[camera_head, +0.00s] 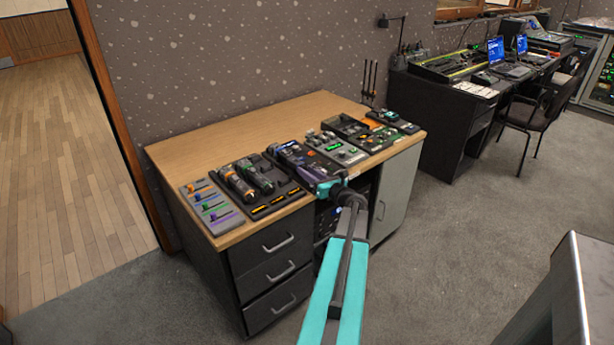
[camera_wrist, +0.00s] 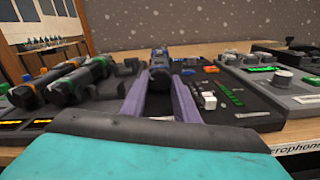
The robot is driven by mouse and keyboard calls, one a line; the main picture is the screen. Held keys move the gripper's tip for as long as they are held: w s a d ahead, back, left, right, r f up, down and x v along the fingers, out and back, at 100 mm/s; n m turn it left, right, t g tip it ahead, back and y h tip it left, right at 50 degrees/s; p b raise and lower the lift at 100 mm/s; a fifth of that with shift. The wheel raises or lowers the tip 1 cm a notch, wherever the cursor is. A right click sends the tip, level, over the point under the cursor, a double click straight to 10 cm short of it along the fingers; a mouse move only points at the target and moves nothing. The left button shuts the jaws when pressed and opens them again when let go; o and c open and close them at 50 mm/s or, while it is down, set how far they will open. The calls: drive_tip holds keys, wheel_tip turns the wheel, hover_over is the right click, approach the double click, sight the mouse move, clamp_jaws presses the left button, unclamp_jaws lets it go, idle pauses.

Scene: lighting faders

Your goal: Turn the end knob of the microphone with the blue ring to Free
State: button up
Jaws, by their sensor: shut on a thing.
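The microphone with the blue ring (camera_wrist: 158,54) lies straight ahead in the wrist view, its dark end knob (camera_wrist: 158,76) toward me. Its blue part also shows in the head view (camera_head: 291,146). My gripper (camera_wrist: 160,84) is shut on that end knob, with one purple finger on each side. In the head view my gripper (camera_head: 305,172) reaches over the table's front edge to the microphone. The markings on the knob are too small to read, so I cannot tell its setting.
Other microphones with orange (camera_wrist: 38,74) and green (camera_wrist: 99,62) rings lie close on the left. A grey panel with knobs (camera_wrist: 284,80) stands on the right. A fader board (camera_head: 211,208) is at the table's left end. The wooden table (camera_head: 215,150) is bare behind the devices.

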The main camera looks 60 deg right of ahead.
drive_tip(key=shift+f+n+b, duration=0.15)
drive_tip(key=shift+n+b, duration=0.35)
drive_tip(key=shift+b, duration=0.15)
drive_tip(key=shift+n+b, duration=0.35)
drive_tip(key=shift+n, duration=0.15)
drive_tip(key=o, duration=0.8)
drive_tip(key=shift+s, duration=0.15)
drive_tip(key=b+v, duration=0.1)
drive_tip(key=v, duration=1.2)
drive_tip(key=shift+s+a+r, duration=0.2)
drive_tip(key=shift+s, duration=0.05)
